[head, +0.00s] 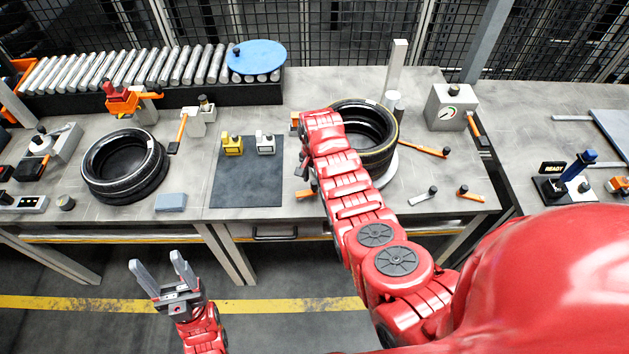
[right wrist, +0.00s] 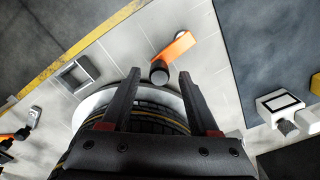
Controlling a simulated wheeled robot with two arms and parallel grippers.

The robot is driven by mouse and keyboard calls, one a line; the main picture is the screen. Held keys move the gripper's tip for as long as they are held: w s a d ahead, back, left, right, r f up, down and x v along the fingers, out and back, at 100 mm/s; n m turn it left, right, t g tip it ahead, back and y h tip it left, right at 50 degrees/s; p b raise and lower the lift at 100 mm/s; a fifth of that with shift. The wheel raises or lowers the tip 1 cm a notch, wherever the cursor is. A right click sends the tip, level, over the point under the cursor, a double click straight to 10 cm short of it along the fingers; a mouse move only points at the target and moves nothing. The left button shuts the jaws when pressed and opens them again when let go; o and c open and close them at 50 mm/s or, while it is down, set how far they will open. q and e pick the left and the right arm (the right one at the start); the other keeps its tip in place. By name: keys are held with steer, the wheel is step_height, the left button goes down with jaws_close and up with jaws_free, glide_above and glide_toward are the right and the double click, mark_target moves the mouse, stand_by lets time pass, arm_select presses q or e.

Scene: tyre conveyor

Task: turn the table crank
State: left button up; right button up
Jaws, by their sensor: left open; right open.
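An orange crank (head: 307,188) with a black knob sits at the front left of the white turntable (head: 385,178), partly hidden by my right arm. In the right wrist view the crank (right wrist: 182,45) shows its black knob (right wrist: 159,72) between the two fingertips in the picture. I cannot tell whether the knob is at fingertip depth. My right gripper (right wrist: 159,75) is open and empty; in the head view it is mostly hidden behind its wrist. A black tyre (head: 372,150) lies on the turntable. My left gripper (head: 155,262) is open and empty in front of the table.
A second tyre (head: 122,165) lies on the left. A dark mat (head: 245,185) holds a yellow and a grey block. Orange-handled levers (head: 423,147) and a gauge box (head: 452,108) stand right of the turntable. A roller conveyor (head: 130,68) runs along the back left.

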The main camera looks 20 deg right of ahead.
steer(key=shift+s+f, duration=0.1)
steer(key=shift+f, duration=0.75)
jaws_close()
